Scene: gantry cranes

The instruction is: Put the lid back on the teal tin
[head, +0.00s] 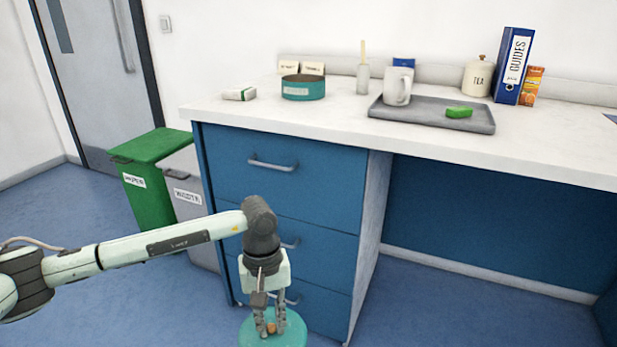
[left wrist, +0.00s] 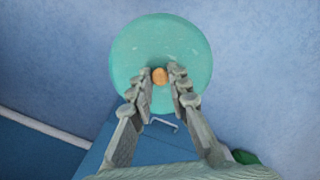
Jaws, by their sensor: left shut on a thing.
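The teal tin (head: 303,88) stands upright on the white counter near its left end, with a pale label on its front and no lid on it. My left gripper (head: 271,325) is low in front of the blue drawers, well below the counter top. It is shut on the knob of the round teal lid (head: 291,338). In the left wrist view the lid (left wrist: 160,40) hangs above the blue floor, with its orange-brown knob (left wrist: 160,76) between the fingers. My right gripper is in neither view.
Drawer handles (head: 272,164) stick out near my arm.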

